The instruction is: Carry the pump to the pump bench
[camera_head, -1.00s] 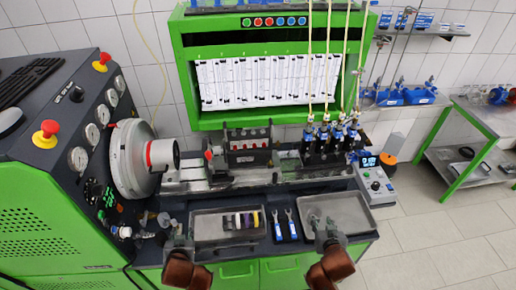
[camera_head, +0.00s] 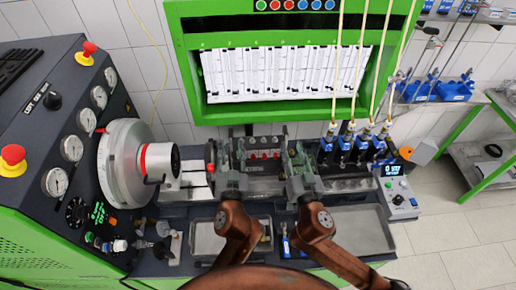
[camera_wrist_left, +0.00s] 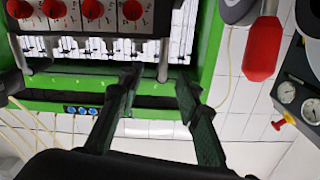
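The pump (camera_head: 264,154), a dark block with a row of red caps, sits on the metal bed of the green testbench (camera_head: 184,60). Its red caps also show at the top left of the left wrist view (camera_wrist_left: 92,10). My left gripper (camera_head: 224,160) is beside the pump's left end; in the wrist view its two fingers (camera_wrist_left: 160,95) stand apart with nothing held between them. My right gripper (camera_head: 293,155) is beside the pump's right end, its fingers seeming apart. Whether either gripper touches the pump cannot be told. My wrists hide part of the bed.
A large grey chuck (camera_head: 125,160) stands to the left. Blue injectors with yellow hoses (camera_head: 345,150) stand close on the right. Metal trays (camera_head: 362,230) lie in front. A green-framed side table (camera_head: 475,160) is at the right, across clear floor.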

